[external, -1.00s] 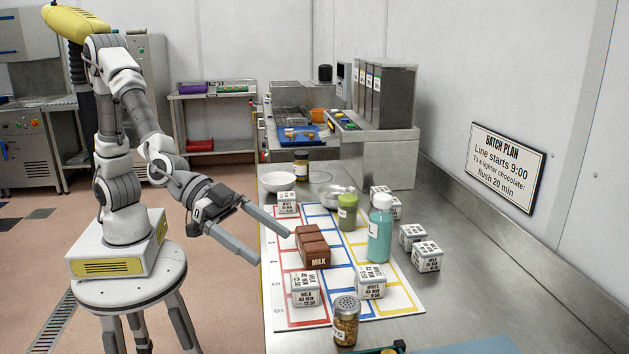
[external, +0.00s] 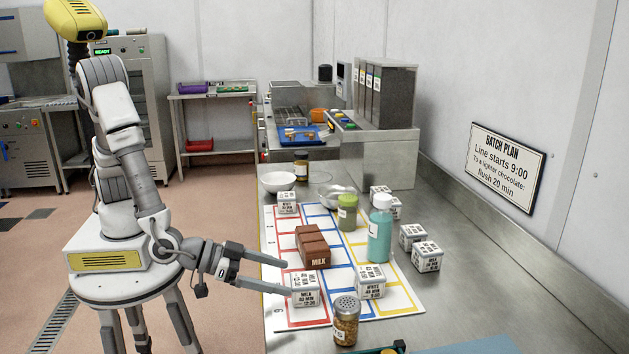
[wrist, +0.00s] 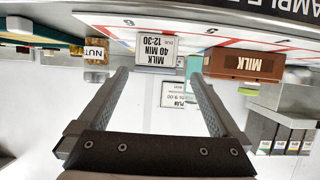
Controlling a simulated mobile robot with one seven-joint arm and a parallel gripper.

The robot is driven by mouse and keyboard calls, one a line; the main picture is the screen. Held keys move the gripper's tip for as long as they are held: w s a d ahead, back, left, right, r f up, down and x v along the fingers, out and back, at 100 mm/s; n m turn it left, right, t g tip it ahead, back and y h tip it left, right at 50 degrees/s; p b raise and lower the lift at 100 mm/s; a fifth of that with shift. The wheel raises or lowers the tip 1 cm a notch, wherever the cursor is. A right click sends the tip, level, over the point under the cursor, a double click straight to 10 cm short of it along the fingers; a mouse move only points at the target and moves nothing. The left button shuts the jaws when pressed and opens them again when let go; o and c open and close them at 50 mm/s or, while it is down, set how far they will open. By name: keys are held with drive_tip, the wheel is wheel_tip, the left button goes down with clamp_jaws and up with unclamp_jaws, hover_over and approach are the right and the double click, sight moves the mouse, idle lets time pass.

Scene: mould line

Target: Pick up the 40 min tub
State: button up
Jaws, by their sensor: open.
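The 40 min tub (external: 305,289) is a small white box-shaped tub on the front left of the marked board. In the wrist view, which looks upside down, its label reads MILK 40 MIN 12:30 (wrist: 157,50). My gripper (external: 288,278) is open and reaches in from the left, its fingertips close to the tub's left side. In the wrist view my gripper (wrist: 159,73) has the tub ahead, in line with the gap between its fingers. Nothing is held.
A brown MILK block (external: 313,247) lies just behind the tub. A similar white tub (external: 370,283) stands to its right, and a nut jar (external: 345,321) in front. A teal bottle (external: 380,235) and green-topped jar (external: 347,213) stand farther back. The board (external: 400,303) has some bare cells.

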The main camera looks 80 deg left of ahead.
sight(318, 287)
drive_tip(key=x, duration=0.6)
drive_tip(key=b+x, duration=0.1)
drive_tip(key=x, duration=0.2)
drive_tip(key=shift+w+d+f, duration=0.1)
drive_tip(key=shift+w+d, duration=0.15)
drive_tip(key=shift+d, duration=0.1)
drive_tip(key=c, duration=1.4)
